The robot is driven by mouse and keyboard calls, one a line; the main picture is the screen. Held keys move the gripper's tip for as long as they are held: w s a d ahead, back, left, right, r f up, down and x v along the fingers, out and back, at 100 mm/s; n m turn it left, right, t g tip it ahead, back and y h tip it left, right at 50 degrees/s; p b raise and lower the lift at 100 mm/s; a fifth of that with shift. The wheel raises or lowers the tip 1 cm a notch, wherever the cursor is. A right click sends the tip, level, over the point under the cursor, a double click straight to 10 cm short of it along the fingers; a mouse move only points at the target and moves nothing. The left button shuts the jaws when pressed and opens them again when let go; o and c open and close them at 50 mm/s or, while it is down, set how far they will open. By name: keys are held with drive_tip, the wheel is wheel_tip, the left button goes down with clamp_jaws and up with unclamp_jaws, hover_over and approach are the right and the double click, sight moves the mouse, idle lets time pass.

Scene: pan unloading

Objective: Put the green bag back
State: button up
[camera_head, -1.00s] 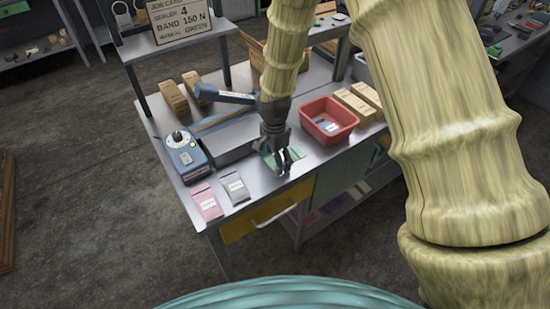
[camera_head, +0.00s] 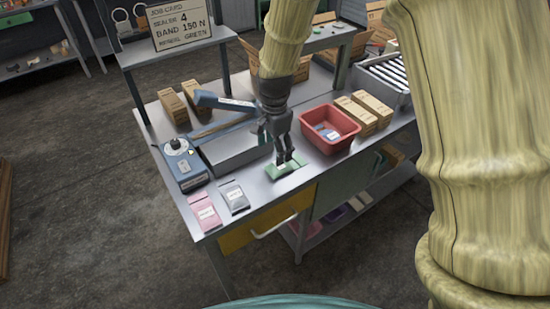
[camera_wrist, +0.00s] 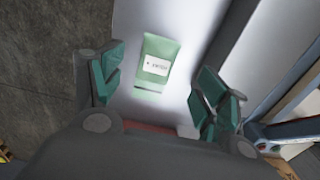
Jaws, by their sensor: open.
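The green bag (camera_head: 284,170) lies flat on the metal bench near its front edge. It also shows in the wrist view (camera_wrist: 156,60), with a white label, lying between the fingers as seen from above. My gripper (camera_head: 285,158) is over the bag in the head view and partly covers it. In the wrist view my gripper (camera_wrist: 160,85) has its green-padded fingers wide apart with nothing between them. The bag appears apart from both fingers.
A pink bag (camera_head: 205,213) and a grey bag (camera_head: 234,197) lie to the left. The blue sealer (camera_head: 182,163) and its long arm (camera_head: 225,102) stand behind. A red bin (camera_head: 345,142) holding bags and several cardboard boxes (camera_head: 372,110) are to the right.

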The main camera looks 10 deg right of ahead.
drive_tip(key=shift+r+b, duration=0.45)
drive_tip(key=shift+r, duration=1.55)
